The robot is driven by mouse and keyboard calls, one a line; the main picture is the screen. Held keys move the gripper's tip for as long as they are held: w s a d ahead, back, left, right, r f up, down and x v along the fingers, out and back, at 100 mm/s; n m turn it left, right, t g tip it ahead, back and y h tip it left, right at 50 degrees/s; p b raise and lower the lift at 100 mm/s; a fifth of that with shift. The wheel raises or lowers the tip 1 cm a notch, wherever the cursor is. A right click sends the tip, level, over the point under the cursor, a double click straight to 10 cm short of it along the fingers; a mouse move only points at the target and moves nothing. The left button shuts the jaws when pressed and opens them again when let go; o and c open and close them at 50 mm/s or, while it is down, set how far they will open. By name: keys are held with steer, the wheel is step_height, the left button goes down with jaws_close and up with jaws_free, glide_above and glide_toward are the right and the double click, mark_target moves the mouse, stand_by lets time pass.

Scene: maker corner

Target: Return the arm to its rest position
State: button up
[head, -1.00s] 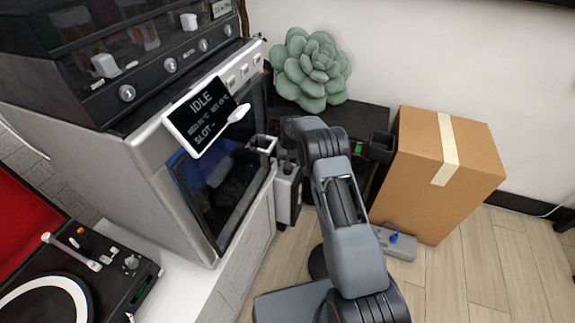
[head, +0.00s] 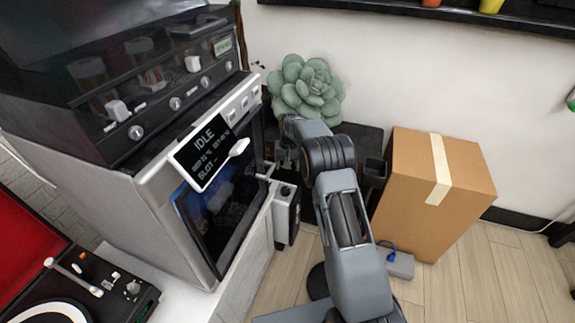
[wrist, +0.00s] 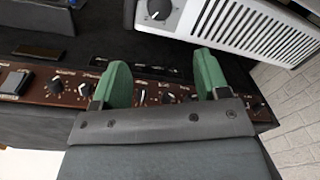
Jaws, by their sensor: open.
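My arm reaches away from me in the head view, with its elbow bent and its end near the right side of the oven-like machine (head: 150,190). My gripper (wrist: 163,76) shows in the wrist view with two green fingers spread apart and nothing between them. Behind the fingers is a brown control panel (wrist: 150,92) with several knobs. In the head view the fingers are too small and partly hidden to make out clearly.
A cardboard box (head: 410,200) stands right of my arm. A succulent (head: 305,90) sits on a dark stand behind it. A turntable (head: 95,280) is at lower left. A white vented device (wrist: 250,25) shows in the wrist view.

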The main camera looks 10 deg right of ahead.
steer(key=s+r+t+p, duration=0.1)
steer(key=s+r+p, duration=0.4)
steer(key=r, duration=0.5)
steer(key=s+a+r+p, duration=0.1)
steer(key=s+r+p, duration=0.35)
steer(key=r, duration=0.65)
steer(key=s+r+t+p, duration=0.1)
steer(key=s+r+p, duration=0.35)
steer(key=r, duration=0.55)
steer(key=s+r+n+p, duration=0.1)
steer(key=s+r+p, duration=0.6)
steer(key=s, duration=0.3)
steer(key=s+r+t+p, duration=0.1)
steer(key=s+r+p, duration=0.6)
steer(key=s, duration=0.4)
steer(key=shift+a+r+n+t+h, duration=0.25)
steer(key=shift+n+t+h, duration=0.05)
steer(key=shift+n, duration=0.1)
